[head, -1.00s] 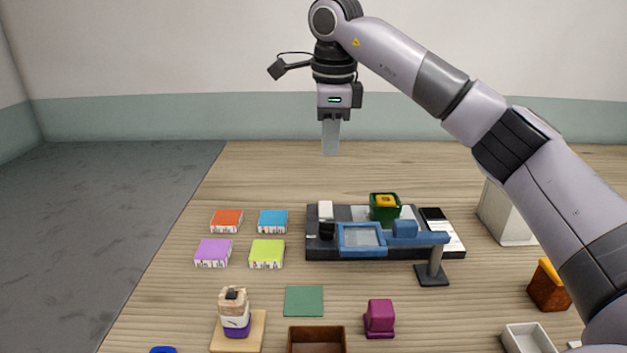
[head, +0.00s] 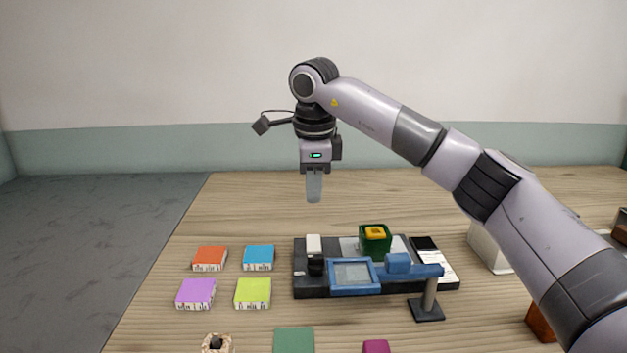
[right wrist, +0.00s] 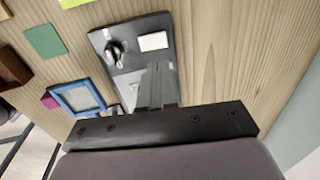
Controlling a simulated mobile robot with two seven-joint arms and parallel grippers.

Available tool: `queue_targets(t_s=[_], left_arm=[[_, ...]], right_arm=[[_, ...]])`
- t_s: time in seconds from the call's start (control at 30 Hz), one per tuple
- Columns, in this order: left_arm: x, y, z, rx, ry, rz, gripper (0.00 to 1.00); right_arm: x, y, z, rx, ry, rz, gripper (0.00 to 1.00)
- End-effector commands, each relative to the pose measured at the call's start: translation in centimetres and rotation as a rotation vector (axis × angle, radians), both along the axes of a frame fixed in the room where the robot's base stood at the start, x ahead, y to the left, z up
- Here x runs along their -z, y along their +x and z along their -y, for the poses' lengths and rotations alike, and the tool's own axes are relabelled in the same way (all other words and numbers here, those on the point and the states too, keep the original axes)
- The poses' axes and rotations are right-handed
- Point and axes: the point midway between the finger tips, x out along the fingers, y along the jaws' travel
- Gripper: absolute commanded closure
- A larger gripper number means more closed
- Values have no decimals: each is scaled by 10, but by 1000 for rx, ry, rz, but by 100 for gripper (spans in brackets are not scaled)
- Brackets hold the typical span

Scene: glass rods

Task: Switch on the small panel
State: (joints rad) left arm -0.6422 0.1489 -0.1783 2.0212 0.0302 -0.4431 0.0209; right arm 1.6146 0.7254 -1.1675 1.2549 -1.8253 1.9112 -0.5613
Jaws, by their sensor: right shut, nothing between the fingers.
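A dark flat panel (head: 306,286) lies on the wooden table. At its left end stand a white block (head: 313,243) and a black knob-like part (head: 315,265). Both also show in the right wrist view, the white block (right wrist: 153,41) beside the black part (right wrist: 115,49). I cannot tell whether the panel is on. My right gripper (head: 314,198) points down, shut and empty, in the air above the panel's left end. Its fingers (right wrist: 157,88) cover part of the panel in the right wrist view. My left gripper is not in view.
A blue-framed pane (head: 354,288) on a stand (head: 428,312) overhangs the panel's front. A green box with a yellow piece (head: 375,240) sits on the panel. A white block (head: 488,248) stands right. Several coloured blocks (head: 253,293) lie left. The table behind is clear.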

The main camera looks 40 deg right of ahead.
Motion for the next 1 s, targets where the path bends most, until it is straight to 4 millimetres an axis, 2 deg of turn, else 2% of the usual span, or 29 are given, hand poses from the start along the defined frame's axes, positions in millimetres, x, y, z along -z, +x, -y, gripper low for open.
queue_targets(t_s=[0.03,0.2,0.4,0.6,1.0], left_arm=[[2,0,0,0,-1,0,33],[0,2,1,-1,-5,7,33],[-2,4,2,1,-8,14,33],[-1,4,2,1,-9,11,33],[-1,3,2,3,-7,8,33]], right_arm=[[14,1,1,0,0,-5,100],[50,6,4,-1,-1,-4,100],[78,10,6,-1,0,-2,100],[90,12,7,-1,0,-1,100],[91,12,8,-1,0,-1,100]])
